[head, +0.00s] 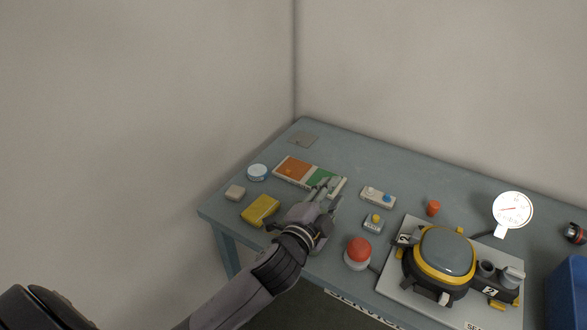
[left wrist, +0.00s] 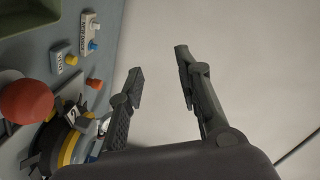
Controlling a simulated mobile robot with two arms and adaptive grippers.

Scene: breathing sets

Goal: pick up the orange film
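The orange film (head: 294,167) lies flat in the left part of a pale tray (head: 278,178) near the back left of the table. A green film (head: 319,177) lies beside it to the right. My left gripper (head: 328,188) is above the right end of the tray and overlaps part of the green side. In the left wrist view the left gripper (left wrist: 158,62) is open, its fingers apart with nothing between them. The orange film does not show in the left wrist view. My right gripper is not in view.
A yellow pack (head: 260,210), a small beige block (head: 235,193) and a round white-blue tin (head: 257,172) stand left of the gripper. A red button (head: 358,251), small switch boxes (head: 378,197) and a black-yellow device (head: 444,257) are to the right. A blue bin (head: 567,290) is far right.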

